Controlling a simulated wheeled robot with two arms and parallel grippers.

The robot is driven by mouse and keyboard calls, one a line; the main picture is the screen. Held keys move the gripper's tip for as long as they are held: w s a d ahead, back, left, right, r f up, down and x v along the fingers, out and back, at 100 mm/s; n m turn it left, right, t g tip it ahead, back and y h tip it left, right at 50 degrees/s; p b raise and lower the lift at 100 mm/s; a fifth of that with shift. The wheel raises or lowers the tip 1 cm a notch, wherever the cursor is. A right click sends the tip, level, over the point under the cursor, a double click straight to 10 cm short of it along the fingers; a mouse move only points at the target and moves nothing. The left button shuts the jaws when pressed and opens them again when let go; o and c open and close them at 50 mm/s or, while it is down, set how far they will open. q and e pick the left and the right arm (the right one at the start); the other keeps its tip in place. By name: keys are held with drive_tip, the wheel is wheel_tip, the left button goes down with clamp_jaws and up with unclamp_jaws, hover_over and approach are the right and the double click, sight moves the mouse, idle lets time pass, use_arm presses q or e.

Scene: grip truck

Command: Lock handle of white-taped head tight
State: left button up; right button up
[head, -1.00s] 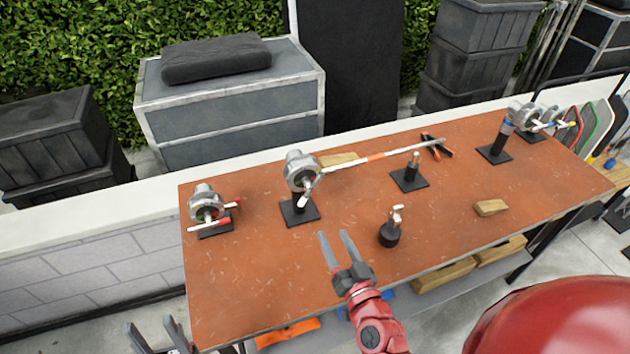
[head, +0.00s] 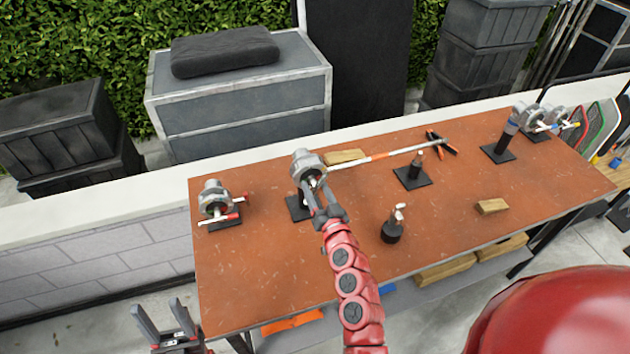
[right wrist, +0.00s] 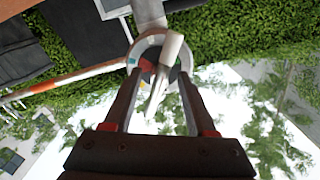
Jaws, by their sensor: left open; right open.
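The grip head (head: 305,162) with a pale-tipped handle stands on a black base plate at the back left-middle of the table, and a long rod runs from it to the right. My right gripper (head: 317,192) is open at this head. In the right wrist view the white-tipped handle (right wrist: 172,48) shows between the open fingers (right wrist: 160,82), with the round head behind it; I cannot tell whether they touch. My left gripper (head: 158,310) is open and empty, low at the left, off the table.
A red-taped head (head: 214,200) stands to the left on the orange-brown table (head: 265,270). A black stand (head: 393,228), a wooden wedge (head: 491,206) and a post on a plate (head: 412,177) are to the right. More heads (head: 505,140) stand at the far right.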

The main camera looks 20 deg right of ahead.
drive_tip(key=shift+w, duration=0.8)
drive_tip(key=shift+c, duration=0.2)
clamp_jaws()
